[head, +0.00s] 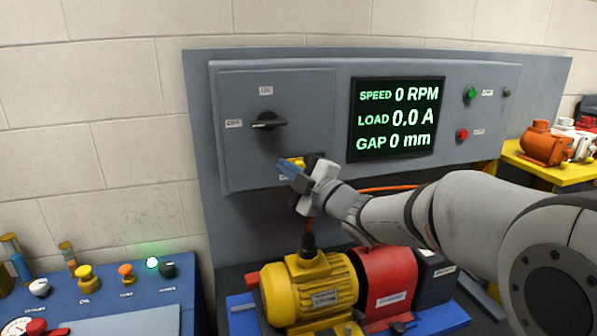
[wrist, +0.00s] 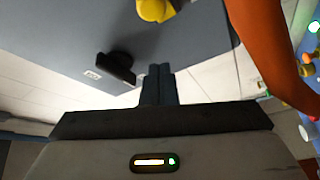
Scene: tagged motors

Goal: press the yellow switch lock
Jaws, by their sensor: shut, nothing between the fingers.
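The yellow switch lock (head: 297,161) is on the lower part of the grey control panel, partly hidden behind my gripper in the head view. A yellow part, likely the same lock, shows at the top edge of the wrist view (wrist: 155,9). My gripper (head: 286,166) is just in front of the panel by the lock, its blue fingers pointing left. In the wrist view the fingers (wrist: 159,70) are together with nothing between them. The yellow part lies beyond their tips; I cannot tell whether they touch the panel.
A black rotary switch (head: 267,121) is above and left of the lock; it also shows in the wrist view (wrist: 117,68). The display (head: 398,117) reads 0 RPM, 0.0 A, 0 mm. A yellow motor (head: 310,287) and red guard (head: 385,280) stand below my arm.

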